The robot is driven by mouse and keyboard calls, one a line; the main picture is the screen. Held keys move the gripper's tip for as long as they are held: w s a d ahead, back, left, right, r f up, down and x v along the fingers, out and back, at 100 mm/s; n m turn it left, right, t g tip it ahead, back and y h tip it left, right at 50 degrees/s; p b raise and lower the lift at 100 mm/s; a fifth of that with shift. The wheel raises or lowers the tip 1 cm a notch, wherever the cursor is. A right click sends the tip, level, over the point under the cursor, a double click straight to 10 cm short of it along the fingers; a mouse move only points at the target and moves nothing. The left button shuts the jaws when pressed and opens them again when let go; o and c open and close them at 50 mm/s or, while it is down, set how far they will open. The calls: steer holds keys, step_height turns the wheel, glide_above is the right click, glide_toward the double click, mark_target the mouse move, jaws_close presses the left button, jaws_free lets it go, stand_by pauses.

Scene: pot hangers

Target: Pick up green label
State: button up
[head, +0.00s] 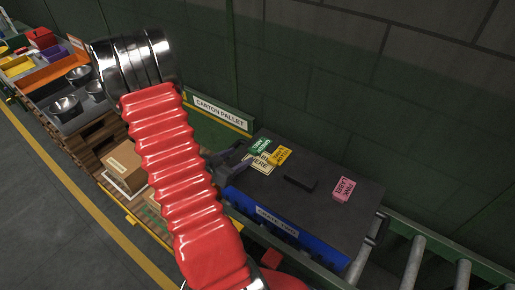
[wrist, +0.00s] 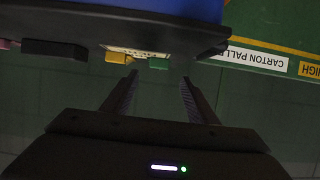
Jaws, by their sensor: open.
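The green label (head: 260,146) is a small block on the dark tabletop, at the far-left end of the row. In the wrist view, which is upside down, the green label (wrist: 158,63) shows between and just beyond my fingertips. My gripper (head: 246,155) is open and empty at the table's left edge, beside the label; its two fingers show apart in the wrist view (wrist: 159,76). I cannot tell the exact gap to the label. A printed cream sheet (head: 262,164) lies close by, partly hidden by my gripper.
A yellow label (head: 281,155) sits right beside the green one. A black block (head: 300,179) and a pink label (head: 343,189) lie further right on the dark table (head: 320,222). A green wall stands behind. Rollers (head: 412,262) are at right; a carton (head: 124,163) is at left.

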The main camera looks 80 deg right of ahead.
mark_target(251, 151)
steer(key=shift+x, duration=1.05)
steer(key=shift+x, duration=2.6)
steer(key=shift+a+f, duration=0.1)
steer(key=shift+f, duration=0.05)
steer(key=c, duration=1.1)
steer(key=shift+r, duration=5)
steer(key=shift+c, duration=1)
